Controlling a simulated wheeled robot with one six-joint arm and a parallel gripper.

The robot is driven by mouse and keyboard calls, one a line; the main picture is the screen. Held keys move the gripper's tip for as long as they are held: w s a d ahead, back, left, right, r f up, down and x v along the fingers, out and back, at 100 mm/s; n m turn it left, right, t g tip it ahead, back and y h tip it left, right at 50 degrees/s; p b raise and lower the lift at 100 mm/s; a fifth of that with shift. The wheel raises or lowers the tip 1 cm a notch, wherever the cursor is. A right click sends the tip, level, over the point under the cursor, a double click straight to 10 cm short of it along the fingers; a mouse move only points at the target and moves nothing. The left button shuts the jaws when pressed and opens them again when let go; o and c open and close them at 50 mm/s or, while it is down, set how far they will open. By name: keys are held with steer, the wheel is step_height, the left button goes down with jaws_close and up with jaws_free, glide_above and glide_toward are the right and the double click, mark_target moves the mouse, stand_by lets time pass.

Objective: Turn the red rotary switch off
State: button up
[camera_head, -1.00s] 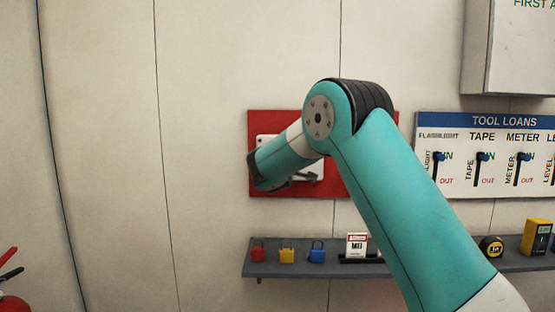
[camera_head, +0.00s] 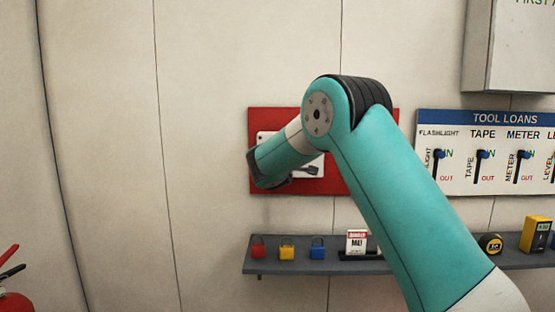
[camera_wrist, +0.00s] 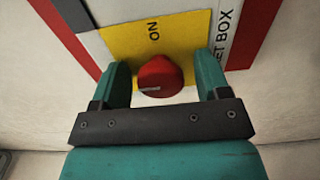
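The red rotary switch (camera_wrist: 160,76) sits on a yellow plate (camera_wrist: 125,42) marked "ON" in the wrist view. A pale line on the knob lies nearly level in the picture, at its lower left. My gripper (camera_wrist: 163,72) is open, with one teal finger on each side of the knob. Gaps show between the knob and both fingers. In the camera_head view the switch is hidden behind my arm, in front of the red board (camera_head: 370,180) with a white panel.
Below the board is a grey shelf (camera_head: 290,268) with red, yellow and blue padlocks (camera_head: 287,252) and a small sign (camera_head: 356,240). A tool loans board (camera_head: 490,185) hangs at right. A wall cabinet (camera_head: 515,50) is at upper right. The wall to the left is clear.

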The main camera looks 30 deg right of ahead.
steer(key=b+v, duration=0.6)
steer(key=v, duration=1.1)
steer(key=shift+b, duration=0.35)
steer(key=shift+s+a, duration=0.15)
